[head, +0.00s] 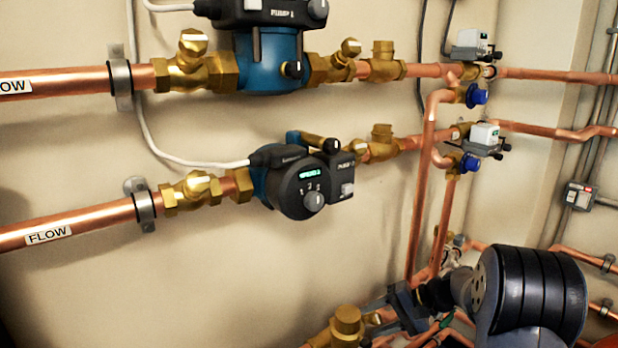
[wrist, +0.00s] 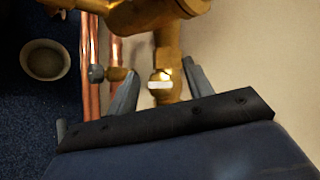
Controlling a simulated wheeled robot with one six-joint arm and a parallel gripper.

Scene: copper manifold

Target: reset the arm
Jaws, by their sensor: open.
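My gripper (wrist: 160,82) is open in the wrist view, with one grey finger on each side of a brass fitting (wrist: 168,45). The fitting's lower end lies between the fingers in the picture. I cannot tell whether either finger touches it. In the head view, my arm comes in at the lower right, and my dark gripper (head: 408,308) is low among the copper pipes. Its fingertips are hard to make out there.
Two pumps, a blue upper one (head: 268,62) and a black-faced lower one (head: 305,190), sit on horizontal copper pipes. Vertical copper pipes (head: 422,190) and blue-capped valves (head: 476,95) stand above my gripper. A brass valve (head: 346,322) is at its left. A round cup-like object (wrist: 45,60) lies on dark blue floor.

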